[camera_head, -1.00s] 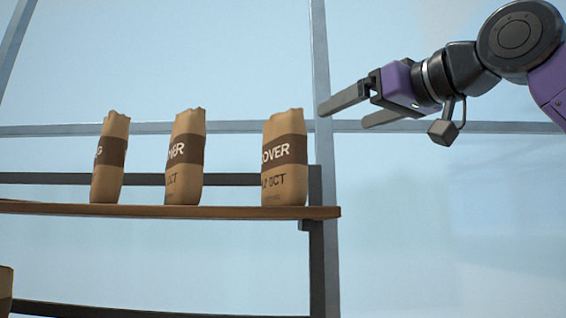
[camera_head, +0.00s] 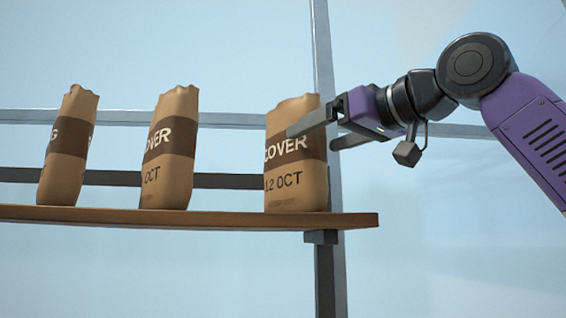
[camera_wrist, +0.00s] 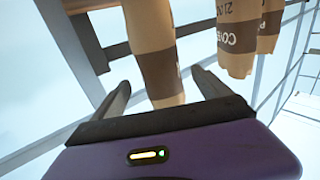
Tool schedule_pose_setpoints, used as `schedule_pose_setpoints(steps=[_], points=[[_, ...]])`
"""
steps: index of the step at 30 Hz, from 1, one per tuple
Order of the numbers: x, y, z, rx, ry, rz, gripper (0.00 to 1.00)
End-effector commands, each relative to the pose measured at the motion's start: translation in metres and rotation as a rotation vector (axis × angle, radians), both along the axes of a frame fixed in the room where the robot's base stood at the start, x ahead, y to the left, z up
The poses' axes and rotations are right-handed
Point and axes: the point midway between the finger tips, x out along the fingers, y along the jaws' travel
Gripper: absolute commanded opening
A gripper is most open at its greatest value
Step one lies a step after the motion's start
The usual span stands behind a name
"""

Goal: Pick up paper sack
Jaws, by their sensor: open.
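Three brown paper sacks with a dark printed band stand upright in a row on a wooden shelf (camera_head: 225,215). The rightmost sack (camera_head: 293,183) is by its right end, the middle sack (camera_head: 168,178) and the left sack (camera_head: 65,172) farther left. My gripper (camera_head: 312,138) is open at the rightmost sack's upper right side. One finger crosses in front of its band; the other's tip seems hidden behind it. In the wrist view, a sack (camera_wrist: 155,55) shows upside down between the open fingers of my gripper (camera_wrist: 160,80). Contact cannot be told.
A grey metal post (camera_head: 325,55) and a dark rail (camera_head: 225,181) stand behind the shelf. In the wrist view, more sacks (camera_wrist: 238,40) hang into the upper right of the picture.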

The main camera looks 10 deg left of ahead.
Motion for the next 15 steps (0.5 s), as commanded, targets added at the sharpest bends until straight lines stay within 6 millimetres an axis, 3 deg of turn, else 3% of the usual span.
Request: schedule_pose_setpoints(steps=[15], points=[[0.035, 0.046, 0.004, -0.002, 0.001, -0.001, 0.87]])
